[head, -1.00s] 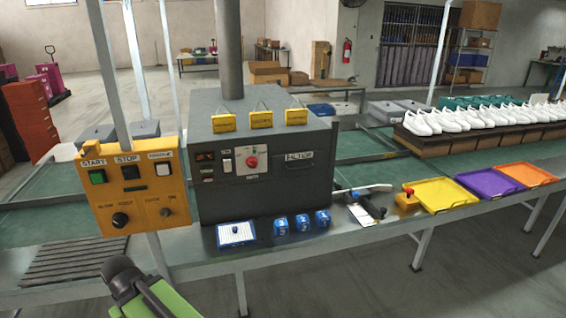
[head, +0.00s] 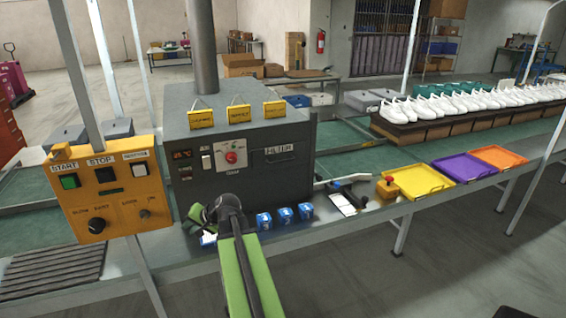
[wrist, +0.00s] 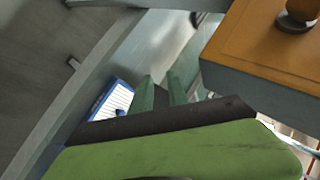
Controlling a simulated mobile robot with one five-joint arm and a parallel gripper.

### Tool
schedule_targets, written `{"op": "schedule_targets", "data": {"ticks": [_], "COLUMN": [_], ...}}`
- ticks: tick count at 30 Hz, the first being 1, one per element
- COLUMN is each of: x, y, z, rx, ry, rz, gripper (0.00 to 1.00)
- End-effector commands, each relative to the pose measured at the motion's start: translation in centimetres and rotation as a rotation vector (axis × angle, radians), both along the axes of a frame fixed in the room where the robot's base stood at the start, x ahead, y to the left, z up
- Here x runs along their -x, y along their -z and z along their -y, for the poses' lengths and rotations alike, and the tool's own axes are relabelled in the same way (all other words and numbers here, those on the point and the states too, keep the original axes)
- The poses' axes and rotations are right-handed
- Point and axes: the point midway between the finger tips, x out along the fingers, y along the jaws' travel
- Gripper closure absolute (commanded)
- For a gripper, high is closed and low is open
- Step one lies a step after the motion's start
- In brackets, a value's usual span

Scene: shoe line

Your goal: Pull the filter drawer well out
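The filter drawer (head: 287,170) is in the right part of the dark grey machine's front in the head view, under a FILTER label (head: 279,149), with a dark handle on it. Its front looks flush with the machine, so it appears closed. My gripper (head: 193,213) is in front of the machine's lower left, beside the control box, left of the drawer and not touching it. In the wrist view my two green fingers (wrist: 162,90) stand apart with nothing between them. The drawer cannot be made out in the wrist view.
The orange control box (head: 105,188) stands close to my gripper's left. A blue-framed white pad (wrist: 112,100) lies by the fingers. Several blue blocks (head: 285,215), a yellow tray (head: 424,181) and a small yellow object with a red knob (head: 387,187) sit on the bench to the right.

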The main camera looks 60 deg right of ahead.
Motion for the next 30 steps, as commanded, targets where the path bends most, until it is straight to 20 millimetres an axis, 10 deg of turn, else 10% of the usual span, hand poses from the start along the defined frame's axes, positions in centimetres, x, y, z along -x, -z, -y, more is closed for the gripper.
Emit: {"op": "schedule_targets", "data": {"ticks": [3, 9, 17, 30], "x": [5.0, 16.9, 22.5, 16.2], "y": [-4.0, -9.2, -10.8, -8.9], "z": [14.5, 30.7, 35.5, 40.1], "rx": [-0.093, -0.186, -0.213, -0.213], "ry": [0.339, 0.756, 0.901, 0.893], "rz": [0.209, 0.495, 0.602, 0.597], "gripper": [0.8, 0.8, 0.8, 0.8]}}
